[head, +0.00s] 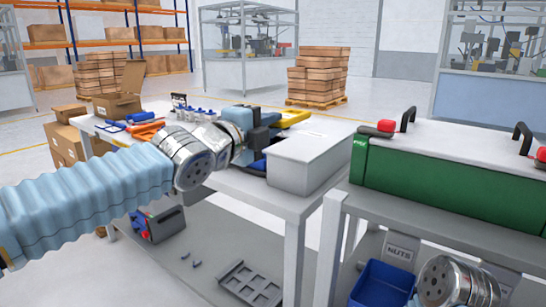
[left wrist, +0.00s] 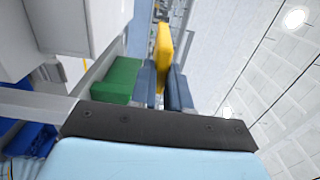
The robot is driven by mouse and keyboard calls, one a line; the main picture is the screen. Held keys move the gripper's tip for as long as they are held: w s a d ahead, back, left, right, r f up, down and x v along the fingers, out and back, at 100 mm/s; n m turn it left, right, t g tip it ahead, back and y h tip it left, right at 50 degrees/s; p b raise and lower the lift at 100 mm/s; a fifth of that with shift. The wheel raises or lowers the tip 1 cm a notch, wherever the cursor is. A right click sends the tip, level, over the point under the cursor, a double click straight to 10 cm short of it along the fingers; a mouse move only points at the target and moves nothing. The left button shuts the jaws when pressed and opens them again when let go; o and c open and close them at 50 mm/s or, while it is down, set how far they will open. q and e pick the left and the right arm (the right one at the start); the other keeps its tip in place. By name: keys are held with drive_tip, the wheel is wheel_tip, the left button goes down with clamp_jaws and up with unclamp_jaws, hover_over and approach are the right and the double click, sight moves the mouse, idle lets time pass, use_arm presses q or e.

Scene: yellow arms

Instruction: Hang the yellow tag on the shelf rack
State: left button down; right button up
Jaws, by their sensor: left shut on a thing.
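My left gripper (head: 271,122) is over the far part of the grey table, its arm reaching in from the left. It is shut on the yellow tag (head: 293,117), which sticks out to the right of the blue fingers. In the left wrist view the yellow tag (left wrist: 164,50) stands between the two blue fingers (left wrist: 163,88) and extends beyond them. A tall shelf rack (head: 110,42) with orange beams and cardboard boxes stands far back at left. My right wrist shows at the lower right edge, but its gripper is out of view.
A grey box (head: 300,165) sits on the table close to my left gripper. A green case (head: 440,180) with black handles stands on the right bench. A blue bin (head: 382,285) is below it. An open carton (head: 122,98) and orange item (head: 147,132) are at the table's left.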

use_arm(q)
drive_tip(key=w+f+b, duration=0.3)
drive_tip(key=w+f, duration=0.2)
drive_tip(key=f, duration=0.4)
drive_tip(key=shift+d, duration=0.35)
drive_tip(key=shift+f+b, duration=0.1)
drive_tip(key=shift+b, duration=0.2)
drive_tip(key=shift+f, duration=0.15)
drive_tip(key=c, duration=1.1)
unclamp_jaws()
